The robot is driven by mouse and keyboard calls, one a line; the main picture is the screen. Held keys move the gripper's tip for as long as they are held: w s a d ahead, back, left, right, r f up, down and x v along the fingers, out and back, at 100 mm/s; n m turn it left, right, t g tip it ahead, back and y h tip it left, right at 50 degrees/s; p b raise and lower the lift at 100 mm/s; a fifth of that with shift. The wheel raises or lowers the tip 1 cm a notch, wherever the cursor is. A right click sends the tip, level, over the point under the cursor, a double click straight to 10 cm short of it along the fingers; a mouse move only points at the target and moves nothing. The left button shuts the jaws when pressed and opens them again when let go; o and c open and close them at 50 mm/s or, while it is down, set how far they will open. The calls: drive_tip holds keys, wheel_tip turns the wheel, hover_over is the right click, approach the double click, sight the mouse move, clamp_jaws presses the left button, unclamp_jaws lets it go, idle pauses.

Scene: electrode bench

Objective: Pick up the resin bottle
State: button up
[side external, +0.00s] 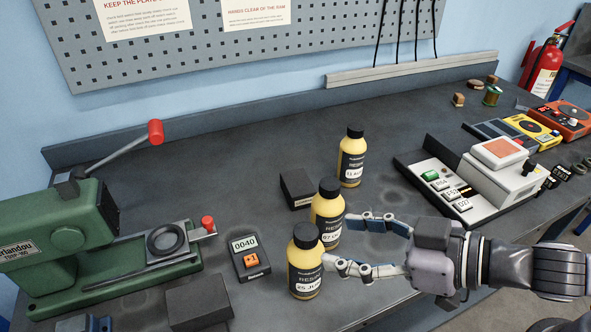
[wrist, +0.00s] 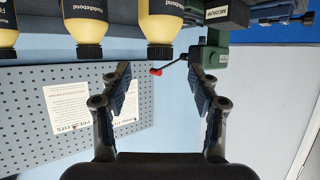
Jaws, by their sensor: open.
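Three yellow resin bottles with black caps and black labels stand upright in a slanting row on the bench: a back one (side external: 352,158), a middle one (side external: 327,212) and a front one (side external: 304,262). My gripper (side external: 352,243) is open and empty, just right of the middle and front bottles. One fingertip is near the middle bottle and the other near the front bottle; contact cannot be told. The wrist view is upside down: three bottles hang along its top, the rightmost (wrist: 160,27) lying ahead between my open fingers (wrist: 160,80).
A green press (side external: 70,240) with a red-knobbed lever stands at the left. A white device (side external: 470,185) stands right. The back middle of the bench is clear.

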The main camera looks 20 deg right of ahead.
sight(317, 237)
drive_tip(key=shift+x, duration=1.3)
drive_tip(key=shift+w, duration=0.1)
drive_tip(key=shift+x, duration=2.5)
clamp_jaws()
